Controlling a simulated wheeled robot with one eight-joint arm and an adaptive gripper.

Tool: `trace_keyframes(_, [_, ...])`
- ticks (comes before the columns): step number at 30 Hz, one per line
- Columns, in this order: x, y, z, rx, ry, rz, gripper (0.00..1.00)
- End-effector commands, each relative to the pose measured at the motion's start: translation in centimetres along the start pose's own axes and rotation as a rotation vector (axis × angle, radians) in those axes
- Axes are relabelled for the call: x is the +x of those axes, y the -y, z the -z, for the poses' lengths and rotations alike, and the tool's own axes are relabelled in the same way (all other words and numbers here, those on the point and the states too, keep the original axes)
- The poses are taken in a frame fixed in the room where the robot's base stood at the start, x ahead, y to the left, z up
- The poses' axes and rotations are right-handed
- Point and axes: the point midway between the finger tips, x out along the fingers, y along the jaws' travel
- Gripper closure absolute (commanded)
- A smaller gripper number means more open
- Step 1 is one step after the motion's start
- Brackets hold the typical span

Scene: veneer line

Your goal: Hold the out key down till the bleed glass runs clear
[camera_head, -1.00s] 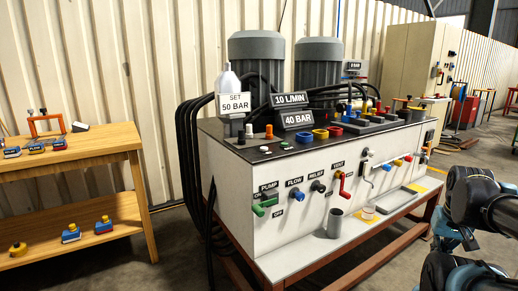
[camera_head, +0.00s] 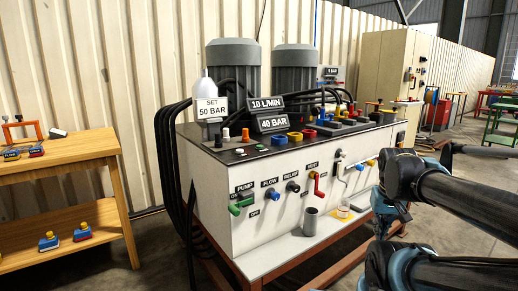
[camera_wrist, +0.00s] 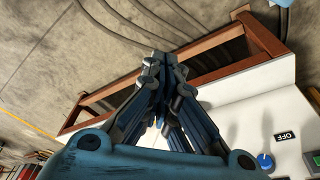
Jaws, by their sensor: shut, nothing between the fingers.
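A white hydraulic power unit (camera_head: 262,232) with a dark top fills the middle of the head view. A small clear cup with amber in it (camera_head: 344,212) stands on its front ledge, right of a grey cylinder (camera_head: 310,221); I cannot tell whether this is the bleed glass. No key marked out is readable. My gripper is shut and empty in the wrist view (camera_wrist: 155,62), its fingers together above the floor beside the unit's brown frame. In the head view my arm comes in from the right, in front of the unit's right end.
The front panel has a green pump lever (camera_head: 240,205), a blue flow knob (camera_head: 272,194) and a red vent handle (camera_head: 318,186). A wooden bench (camera_head: 68,151) stands left. Bare floor lies at lower right.

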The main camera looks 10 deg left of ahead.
Motion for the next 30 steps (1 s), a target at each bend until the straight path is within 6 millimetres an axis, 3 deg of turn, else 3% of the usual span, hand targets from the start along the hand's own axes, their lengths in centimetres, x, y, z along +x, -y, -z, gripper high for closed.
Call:
trace_keyframes(7, [-5.7,1.7,9.3,-0.139,-0.064,-0.076,1.0])
trace_keyframes(14, [-10.4,6.4,18.4,-0.271,-0.148,-0.139,1.0])
trace_keyframes(23, [-15.7,17.3,28.9,-0.444,-0.289,-0.194,1.0])
trace_keyframes(30, [-19.3,29.0,34.5,-0.576,-0.417,-0.213,1.0])
